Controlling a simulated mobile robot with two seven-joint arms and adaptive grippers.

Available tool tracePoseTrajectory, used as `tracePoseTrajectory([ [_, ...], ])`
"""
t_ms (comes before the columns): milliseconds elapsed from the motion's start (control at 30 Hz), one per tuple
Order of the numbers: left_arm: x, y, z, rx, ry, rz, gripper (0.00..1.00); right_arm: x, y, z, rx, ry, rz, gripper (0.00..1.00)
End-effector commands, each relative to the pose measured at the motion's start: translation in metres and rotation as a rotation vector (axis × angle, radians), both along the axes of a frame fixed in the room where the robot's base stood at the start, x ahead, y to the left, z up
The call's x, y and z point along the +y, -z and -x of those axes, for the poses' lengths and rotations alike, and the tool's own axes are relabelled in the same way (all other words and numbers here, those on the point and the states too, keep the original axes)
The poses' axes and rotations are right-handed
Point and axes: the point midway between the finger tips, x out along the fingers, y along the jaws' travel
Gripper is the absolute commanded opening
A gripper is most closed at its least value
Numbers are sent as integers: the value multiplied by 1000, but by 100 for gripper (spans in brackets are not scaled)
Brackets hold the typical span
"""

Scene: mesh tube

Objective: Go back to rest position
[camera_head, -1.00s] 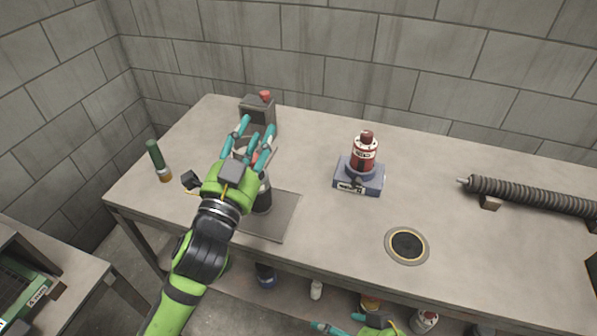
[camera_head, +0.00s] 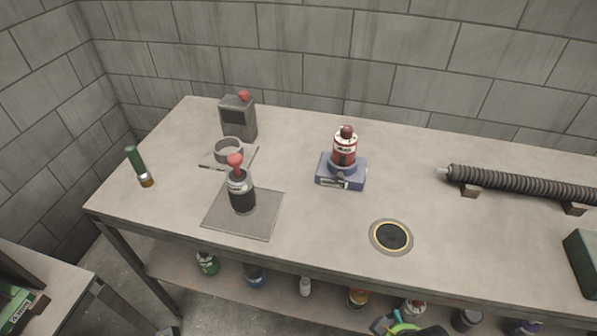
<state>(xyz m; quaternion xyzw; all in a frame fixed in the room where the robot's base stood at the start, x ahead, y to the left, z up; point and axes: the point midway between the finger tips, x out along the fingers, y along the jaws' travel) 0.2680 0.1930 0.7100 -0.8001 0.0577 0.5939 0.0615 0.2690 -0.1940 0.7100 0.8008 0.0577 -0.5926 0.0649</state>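Neither fingertip pair of my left gripper shows in the head view now. At the bottom edge, right of centre, a small green and teal part of my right gripper (camera_head: 402,326) shows, mostly cut off by the frame. Whether it is open or shut cannot be seen. A dark bottle with a red top (camera_head: 240,190) stands upright on a grey square plate (camera_head: 262,222) on the table. A red and white bottle (camera_head: 344,147) stands upright on a blue base (camera_head: 341,172).
Several bottles stand on the lower shelf. The middle front is clear.

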Motion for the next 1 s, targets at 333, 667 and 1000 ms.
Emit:
tracePoseTrajectory([
  [333, -2, 114, 1, 55, 10, -4, 39, 2, 114, 2, 57, -7, 0, 100],
  [667, 8, 257, 70, 132, 27, -14, 39, -7, 257, 71, 135, -23, 8, 100],
  [1000, 26, 324, 167, 189, 41, -23, 39, -25, 324, 168, 193, -36, 18, 100],
])
